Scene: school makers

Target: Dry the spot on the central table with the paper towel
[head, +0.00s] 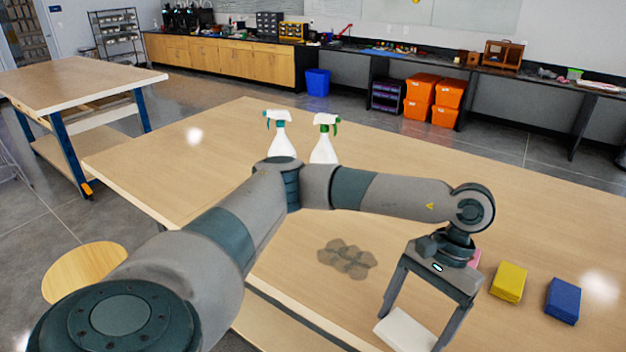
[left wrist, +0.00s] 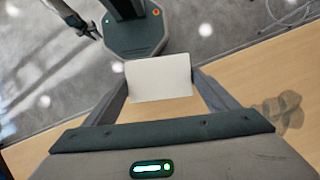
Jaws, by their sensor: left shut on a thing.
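The wet spot (head: 347,259) is a cluster of darker grey-brown blotches on the central table (head: 420,180). It also shows at the right of the left wrist view (left wrist: 288,108). My left gripper (head: 412,310) is to the right of the spot and nearer the front edge in the head view, pointing down. It is shut on the white, flat paper towel (head: 405,332), which also shows between the fingers in the left wrist view (left wrist: 158,78). I cannot tell whether the towel touches the tabletop. My right gripper (left wrist: 92,32) shows small at the upper left of the wrist view; its jaws are unclear.
A yellow block (head: 508,282) and a blue block (head: 563,301) lie right of my left gripper, with a pink one (head: 475,258) partly hidden behind it. Two spray bottles (head: 281,140) (head: 324,142) stand behind my arm. A round stool (head: 84,270) is at left.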

